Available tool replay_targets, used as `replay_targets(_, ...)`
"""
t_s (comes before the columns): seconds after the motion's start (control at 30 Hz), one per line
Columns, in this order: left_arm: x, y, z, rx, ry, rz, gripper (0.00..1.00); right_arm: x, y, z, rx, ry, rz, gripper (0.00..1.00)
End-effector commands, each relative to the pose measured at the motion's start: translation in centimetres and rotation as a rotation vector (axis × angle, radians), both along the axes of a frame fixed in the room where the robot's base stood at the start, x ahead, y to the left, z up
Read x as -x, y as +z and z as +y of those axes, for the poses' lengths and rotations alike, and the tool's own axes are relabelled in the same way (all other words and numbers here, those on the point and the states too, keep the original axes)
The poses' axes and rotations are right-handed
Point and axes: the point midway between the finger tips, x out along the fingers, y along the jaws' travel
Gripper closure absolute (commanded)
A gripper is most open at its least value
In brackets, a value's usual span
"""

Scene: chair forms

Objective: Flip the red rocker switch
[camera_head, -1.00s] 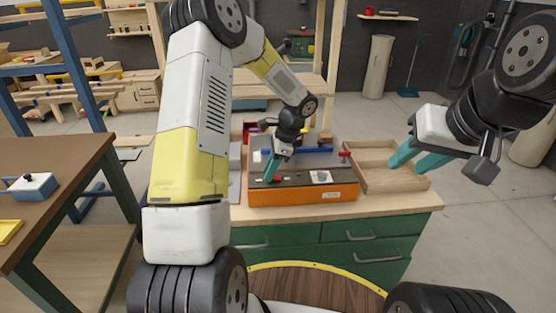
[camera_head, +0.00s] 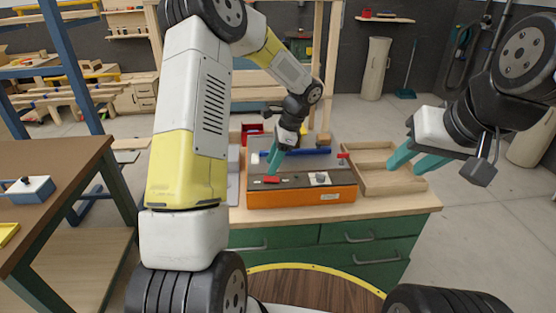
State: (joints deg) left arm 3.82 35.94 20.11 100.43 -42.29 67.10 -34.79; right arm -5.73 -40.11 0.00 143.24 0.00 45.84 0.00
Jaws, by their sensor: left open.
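The red rocker switch (camera_head: 271,179) is on the dark top panel of the orange box (camera_head: 300,197), near its left front part. My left gripper (camera_head: 273,170) is just above and behind the switch, with teal fingers pointing down. A small gap seems to separate the fingertips from the switch, but contact cannot be fully ruled out. The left gripper is open; its two fingers overlap in this view. I cannot tell which way the rocker is tilted. My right gripper (camera_head: 402,166) is open and empty, above the wooden tray.
The orange box stands on a wooden-topped green cabinet (camera_head: 405,207). Beside it on the right is a wooden tray (camera_head: 380,188). A white and another small control (camera_head: 320,178) sit right of the switch. A brown table (camera_head: 60,165) stands at the left.

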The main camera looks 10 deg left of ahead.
Motion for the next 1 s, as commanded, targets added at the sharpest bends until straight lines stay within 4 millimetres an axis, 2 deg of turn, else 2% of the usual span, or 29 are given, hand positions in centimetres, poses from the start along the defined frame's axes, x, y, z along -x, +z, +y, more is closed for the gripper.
replay_targets(0.1,-0.3,1.8,-0.7,-0.001,0.000,-0.003,0.53,0.0,0.0,0.0,0.000,0.000,0.000,0.64)
replay_targets(0.2,-0.3,2.7,-1.0,0.001,0.000,-0.001,0.53,0.0,0.0,0.0,0.000,0.000,0.000,0.64)
replay_targets(0.67,-0.1,3.7,-1.1,0.002,0.010,-0.010,0.53,0.0,0.0,0.0,0.000,0.000,0.000,0.64)
replay_targets(0.77,0.8,5.4,-0.9,0.014,0.055,-0.048,0.53,0.0,0.0,0.0,0.000,0.000,0.000,0.64)
replay_targets(0.83,2.0,7.4,-0.7,0.030,0.110,-0.094,0.53,0.0,0.0,0.0,0.000,0.000,0.000,0.64)
replay_targets(1.0,6.5,12.6,-0.2,0.108,0.307,-0.236,0.53,0.0,0.0,0.0,0.000,0.000,0.000,0.64)
